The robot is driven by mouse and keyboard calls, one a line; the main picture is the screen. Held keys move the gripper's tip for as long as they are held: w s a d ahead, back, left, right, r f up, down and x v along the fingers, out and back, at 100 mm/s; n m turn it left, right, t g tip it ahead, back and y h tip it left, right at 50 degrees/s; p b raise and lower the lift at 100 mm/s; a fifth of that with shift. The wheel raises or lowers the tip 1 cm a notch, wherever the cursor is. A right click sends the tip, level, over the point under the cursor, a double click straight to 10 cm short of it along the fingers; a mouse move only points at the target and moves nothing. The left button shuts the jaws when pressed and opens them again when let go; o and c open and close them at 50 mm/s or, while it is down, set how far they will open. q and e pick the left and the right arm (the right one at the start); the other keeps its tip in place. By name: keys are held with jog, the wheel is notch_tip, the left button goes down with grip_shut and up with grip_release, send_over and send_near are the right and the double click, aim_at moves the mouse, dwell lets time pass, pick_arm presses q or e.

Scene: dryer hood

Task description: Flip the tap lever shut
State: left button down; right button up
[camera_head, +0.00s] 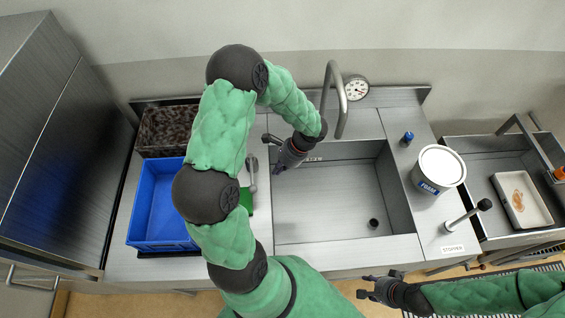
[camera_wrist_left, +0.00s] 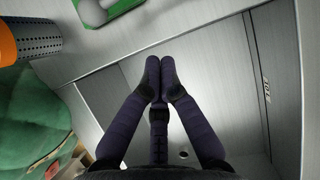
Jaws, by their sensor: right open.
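The curved grey tap spout (camera_head: 335,90) rises behind the sink (camera_head: 335,240). A small dark stub (camera_head: 266,138) shows left of my left wrist; I cannot tell whether it is the tap lever. My left gripper (camera_head: 278,169) hangs over the sink's back left corner, apart from the spout. In the left wrist view its two fingertips (camera_wrist_left: 160,66) meet with nothing visible between them. My right gripper (camera_head: 363,285) is open and empty in front of the counter, low in the head view.
A blue crate (camera_head: 139,215) and a dark brown basket (camera_head: 150,118) stand left. A green item (camera_head: 246,200) lies left of the sink. A white foam tub (camera_head: 440,167), a blue-capped item (camera_head: 407,138) and a stopper handle (camera_head: 465,216) stand right. A round gauge (camera_head: 356,87) is behind.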

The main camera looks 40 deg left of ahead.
pick_arm(q)
jog(key=s+a+f, duration=0.1)
jog(key=s, duration=0.1)
jog(key=s+a+f, duration=0.1)
jog(key=a, duration=0.1)
jog(key=shift+s+f, duration=0.15)
jog(key=shift+s, duration=0.2)
jog(key=shift+s+a, duration=0.2)
jog(key=shift+s, duration=0.1)
jog(key=shift+s+a, duration=0.1)
jog(key=shift+s+a+m, duration=0.3)
jog(key=shift+s+m, duration=0.2)
jog(key=shift+s, duration=0.05)
jog(key=shift+y, duration=0.3)
